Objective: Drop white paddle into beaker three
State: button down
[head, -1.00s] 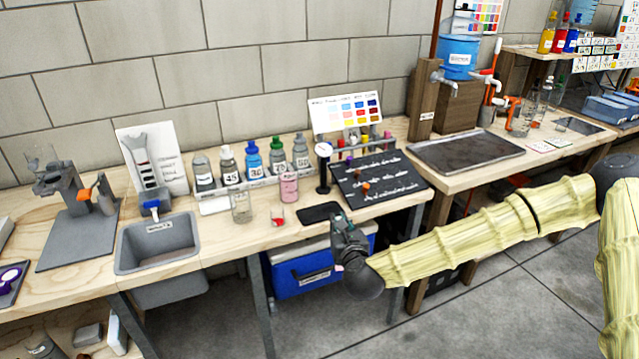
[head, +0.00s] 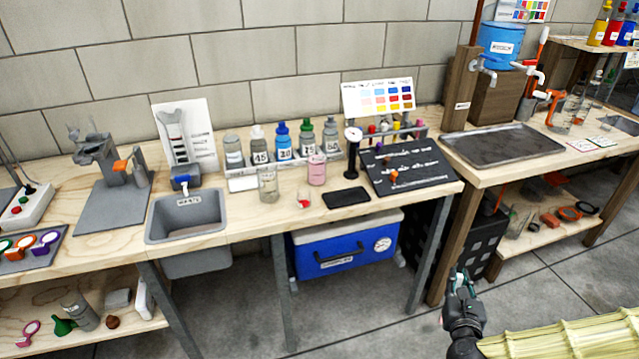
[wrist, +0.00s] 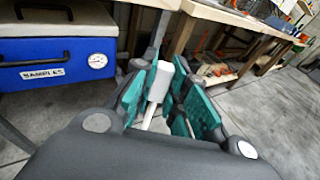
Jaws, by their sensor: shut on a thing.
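The white paddle (wrist: 160,82) shows between the green-padded fingers of my gripper (wrist: 172,95) in the wrist view. The gripper is shut on it, with the paddle's broad end up and its thin stem toward the palm. In the head view my gripper (head: 461,282) hangs in front of the benches at the lower right, over the floor and apart from them. I cannot make out the paddle there. Clear glass vessels (head: 582,103) stand at the back of the right bench. I cannot tell which, if any, is beaker three.
The right bench (head: 491,179) carries a dark tray (head: 500,148) and a blue tank (head: 502,46) with a tap. The left bench holds bottles, a grey sink (head: 187,215) and a black board (head: 410,167). A blue cooler (head: 345,240) sits underneath. Open floor lies in front.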

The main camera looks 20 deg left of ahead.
aim_at(276, 197)
jog(key=z, duration=2.7)
jog(key=k, duration=2.4)
jog(key=u, duration=2)
jog(key=i, duration=0.5)
